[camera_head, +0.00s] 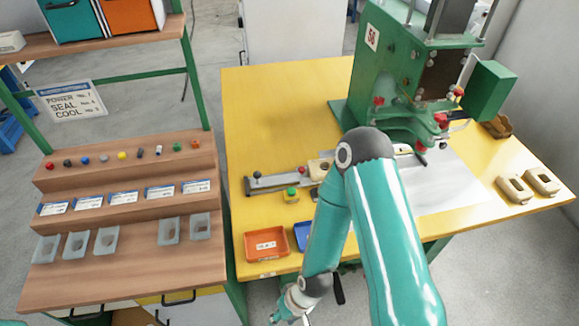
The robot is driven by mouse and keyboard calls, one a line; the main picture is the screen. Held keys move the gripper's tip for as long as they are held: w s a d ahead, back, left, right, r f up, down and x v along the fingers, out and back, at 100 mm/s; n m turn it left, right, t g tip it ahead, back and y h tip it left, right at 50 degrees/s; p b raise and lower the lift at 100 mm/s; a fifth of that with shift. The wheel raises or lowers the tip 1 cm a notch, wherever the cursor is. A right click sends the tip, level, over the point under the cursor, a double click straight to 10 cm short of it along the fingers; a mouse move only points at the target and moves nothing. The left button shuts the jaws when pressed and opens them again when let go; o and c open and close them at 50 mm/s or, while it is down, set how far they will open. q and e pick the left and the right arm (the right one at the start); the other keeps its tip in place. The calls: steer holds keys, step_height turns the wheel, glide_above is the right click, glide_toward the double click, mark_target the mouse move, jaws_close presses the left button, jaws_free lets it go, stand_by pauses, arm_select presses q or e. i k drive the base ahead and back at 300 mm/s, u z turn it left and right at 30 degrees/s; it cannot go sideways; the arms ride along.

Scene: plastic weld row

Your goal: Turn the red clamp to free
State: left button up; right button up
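I see no part that I can name with certainty as the red clamp. Small red parts show on the green press: a red knob (379,101) at its left side, a red part (440,118) at the lower middle, and a red-topped part (458,92) at the right. Their turned positions are too small to read. One teal arm of mine rises from the lower right, bends in front of the table and runs down to its wrist at the bottom edge. Its fingers are not visible. My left arm is not visible. No gripper is seen touching the press.
The green press (395,65) stands on the yellow table (285,110). A slide rail (285,181), a green button (291,192), an orange tray (266,245) and a blue tray (302,236) lie left of my arm. A stepped wooden rack (125,222) stands left.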

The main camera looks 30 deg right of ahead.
mark_target(302, 169)
steer(key=z, duration=1.75)
steer(key=i, duration=0.1)
steer(key=u, duration=2.9)
steer(key=k, duration=1.65)
steer(key=z, duration=0.75)
steer(key=i, duration=1)
steer(key=u, duration=0.05)
